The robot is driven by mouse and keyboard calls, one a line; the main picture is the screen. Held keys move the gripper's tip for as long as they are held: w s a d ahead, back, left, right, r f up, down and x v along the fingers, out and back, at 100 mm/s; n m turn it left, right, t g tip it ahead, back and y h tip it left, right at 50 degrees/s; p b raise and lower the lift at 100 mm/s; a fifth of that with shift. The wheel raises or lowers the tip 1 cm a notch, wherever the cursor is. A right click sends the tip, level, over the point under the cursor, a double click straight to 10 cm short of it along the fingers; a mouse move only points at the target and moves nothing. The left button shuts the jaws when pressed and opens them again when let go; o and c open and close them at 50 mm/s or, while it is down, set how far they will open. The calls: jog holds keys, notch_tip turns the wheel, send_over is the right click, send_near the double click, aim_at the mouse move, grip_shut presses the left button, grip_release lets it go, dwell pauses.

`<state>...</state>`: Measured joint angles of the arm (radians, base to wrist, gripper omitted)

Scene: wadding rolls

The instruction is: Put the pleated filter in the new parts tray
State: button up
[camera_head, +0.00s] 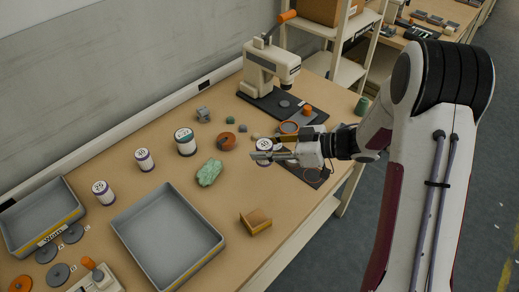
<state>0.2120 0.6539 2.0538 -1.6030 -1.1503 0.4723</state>
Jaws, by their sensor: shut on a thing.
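My gripper (275,150) is shut on a small white roll (264,145) with a dark printed label, over the right part of the bench. The fingers hide part of the roll. A tan, brown-topped block (256,222) lies alone near the bench's front edge, left of and below the gripper in the picture; it may be the pleated filter, but its pleats are too small to tell. A large grey empty tray (207,222) with a yellow stripe lies in the middle left. A second grey tray (73,207) at far left has a label that seems to read WORN.
Labelled white rolls (185,142) stand along the back, with a green crumpled cloth (209,173) in front. An orange-brown round part (226,141) lies near a press (270,72) on a dark mat. Dark discs (58,273) lie front left. Bare bench surrounds the block.

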jog(key=shift+a, duration=0.15)
jog(key=s+a+r+n+g+y, duration=0.1)
jog(key=s+a+n+g, duration=0.45)
jog(key=a, duration=0.95)
send_over(168, 238)
jog(key=shift+f, duration=0.15)
jog(key=shift+m, duration=0.25)
jog(key=shift+f, duration=0.15)
jog(key=shift+g, duration=0.25)
jog(key=shift+f, duration=2.75)
jog(key=shift+f, duration=2.1)
